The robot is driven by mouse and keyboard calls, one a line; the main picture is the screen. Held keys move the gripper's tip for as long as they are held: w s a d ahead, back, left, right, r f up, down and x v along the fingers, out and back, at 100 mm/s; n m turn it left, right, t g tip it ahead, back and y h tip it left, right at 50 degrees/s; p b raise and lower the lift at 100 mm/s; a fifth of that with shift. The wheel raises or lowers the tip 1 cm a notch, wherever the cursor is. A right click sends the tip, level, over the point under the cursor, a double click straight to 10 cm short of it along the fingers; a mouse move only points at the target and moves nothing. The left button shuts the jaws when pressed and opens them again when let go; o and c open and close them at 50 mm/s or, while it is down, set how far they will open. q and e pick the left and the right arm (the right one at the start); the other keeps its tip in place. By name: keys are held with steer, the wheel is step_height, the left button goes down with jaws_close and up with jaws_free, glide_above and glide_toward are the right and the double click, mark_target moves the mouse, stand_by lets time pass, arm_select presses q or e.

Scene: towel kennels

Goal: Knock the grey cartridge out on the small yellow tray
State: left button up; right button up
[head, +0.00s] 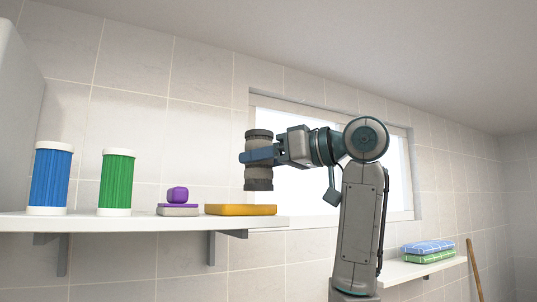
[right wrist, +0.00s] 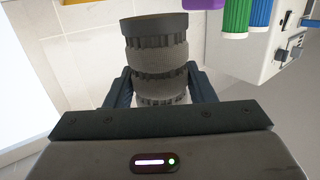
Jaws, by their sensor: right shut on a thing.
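The grey cartridge (head: 258,173), a ribbed cylinder with dark end bands, is upright in the jaws of my right gripper (head: 250,155). It is held in the air just above the right part of the small yellow tray (head: 238,210), with a gap between them. In the right wrist view the cartridge (right wrist: 157,60) stands between the two dark fingers; its lower end is hidden by the gripper body. The yellow tray lies flat on the shelf and looks empty. My left gripper is not in view.
Folded towels (head: 428,248) lie on a lower shelf at right, by a wooden stick (head: 473,270).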

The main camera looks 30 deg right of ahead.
steer(key=w, duration=0.2)
steer(key=shift+w+p, duration=0.3)
steer(key=shift+w+d+f+p, duration=0.1)
steer(key=shift+w+p, duration=0.3)
steer(key=shift+w, duration=0.9)
steer(key=shift+w+d+p, duration=0.1)
steer(key=shift+w+p, duration=0.25)
steer(key=shift+w, duration=0.9)
steer(key=shift+w+f, duration=0.15)
steer(key=shift+f, duration=0.2)
steer(key=shift+f+b, duration=0.4)
steer(key=shift+b, duration=0.1)
steer(key=shift+f, duration=0.2)
